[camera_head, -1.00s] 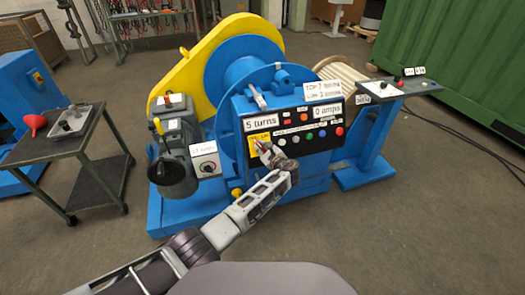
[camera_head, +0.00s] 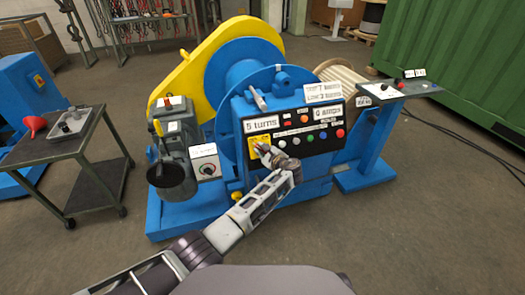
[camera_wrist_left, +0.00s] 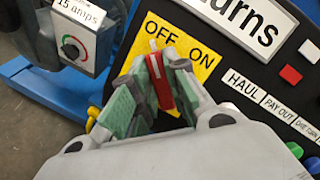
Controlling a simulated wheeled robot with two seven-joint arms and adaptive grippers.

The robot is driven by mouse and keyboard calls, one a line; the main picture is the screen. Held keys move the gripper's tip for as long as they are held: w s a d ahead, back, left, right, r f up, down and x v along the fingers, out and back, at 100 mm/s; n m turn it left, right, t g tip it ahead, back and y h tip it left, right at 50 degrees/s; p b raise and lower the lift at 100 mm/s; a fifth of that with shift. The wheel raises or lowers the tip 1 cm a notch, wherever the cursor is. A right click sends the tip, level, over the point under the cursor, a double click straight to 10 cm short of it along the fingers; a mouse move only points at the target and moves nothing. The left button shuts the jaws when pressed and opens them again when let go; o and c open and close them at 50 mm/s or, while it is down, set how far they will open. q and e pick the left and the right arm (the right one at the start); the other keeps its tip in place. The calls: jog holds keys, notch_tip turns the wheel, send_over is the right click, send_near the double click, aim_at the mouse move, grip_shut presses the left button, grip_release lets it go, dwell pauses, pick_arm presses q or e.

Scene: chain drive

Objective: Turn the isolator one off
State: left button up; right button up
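The isolator is a red handle (camera_wrist_left: 162,82) on a yellow plate (camera_wrist_left: 205,68) marked OFF and ON, and the plate also shows in the head view (camera_head: 254,141). The handle's white-tipped end points up near the word OFF. My left gripper (camera_wrist_left: 167,68) has its two fingertips on either side of the handle, appearing to touch it and closed on it. In the head view, my left gripper (camera_head: 262,150) is at the lower left of the black control panel (camera_head: 312,143). The handle is largely hidden there. My right gripper is not in view.
A row of coloured push buttons (camera_head: 310,136) sits right of the isolator. A grey box with a knob (camera_head: 206,167), labelled 15 amps in the wrist view, stands to the left. A side cart (camera_head: 50,145) is at far left. The front floor is clear.

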pick_arm(q)
jog(key=o, duration=0.5)
jog(key=shift+r, duration=0.2)
jog(key=shift+r, duration=4.85)
